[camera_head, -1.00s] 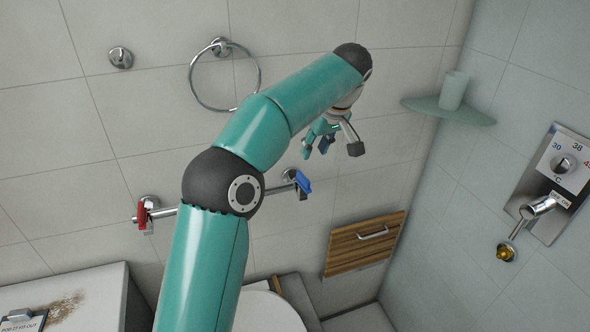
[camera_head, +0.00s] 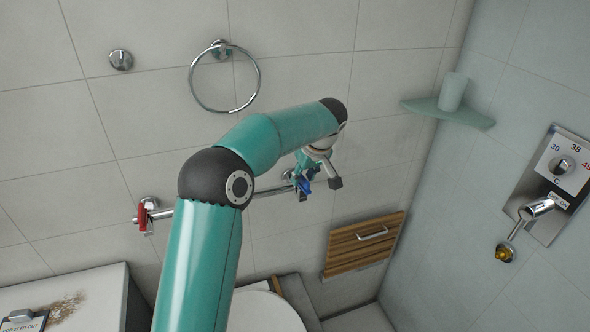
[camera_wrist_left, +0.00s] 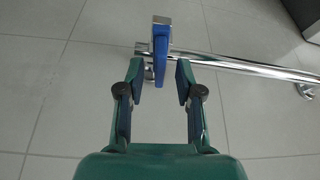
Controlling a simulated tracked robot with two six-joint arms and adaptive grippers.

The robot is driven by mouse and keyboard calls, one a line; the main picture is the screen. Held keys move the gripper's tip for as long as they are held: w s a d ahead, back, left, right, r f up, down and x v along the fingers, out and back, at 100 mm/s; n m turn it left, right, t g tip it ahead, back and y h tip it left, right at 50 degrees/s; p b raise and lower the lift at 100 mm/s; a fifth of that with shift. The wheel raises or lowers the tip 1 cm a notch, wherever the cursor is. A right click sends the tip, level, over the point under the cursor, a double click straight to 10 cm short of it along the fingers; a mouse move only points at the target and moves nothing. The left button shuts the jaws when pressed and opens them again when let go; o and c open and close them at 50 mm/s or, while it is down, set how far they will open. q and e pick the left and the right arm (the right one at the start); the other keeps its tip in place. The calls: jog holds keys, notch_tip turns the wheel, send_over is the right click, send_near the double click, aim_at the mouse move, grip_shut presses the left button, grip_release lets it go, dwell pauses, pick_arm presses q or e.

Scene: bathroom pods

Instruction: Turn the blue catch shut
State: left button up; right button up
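The blue catch (camera_wrist_left: 160,52) sits at one end of a chrome wall rail (camera_wrist_left: 245,68). In the left wrist view it stands between the spread fingertips of my left gripper (camera_wrist_left: 158,78), with a gap visible on both sides. In the head view my left gripper (camera_head: 318,178) is at the catch (camera_head: 303,184), which it partly covers. The gripper is open and holds nothing. My right gripper is not in view.
A red catch (camera_head: 143,215) is at the rail's other end. A chrome towel ring (camera_head: 224,77) hangs above. A wooden panel with a handle (camera_head: 362,246) is below right. A corner shelf with a cup (camera_head: 450,110) and a shower mixer (camera_head: 545,190) are at right.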

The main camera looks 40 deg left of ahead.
pick_arm(q)
grip_shut()
jog(key=shift+f+m+b, duration=0.1)
jog(key=shift+m+b, duration=0.3)
jog(key=shift+b, duration=0.25)
jog(key=shift+m+t, duration=0.3)
jog(key=shift+m, duration=0.3)
grip_release()
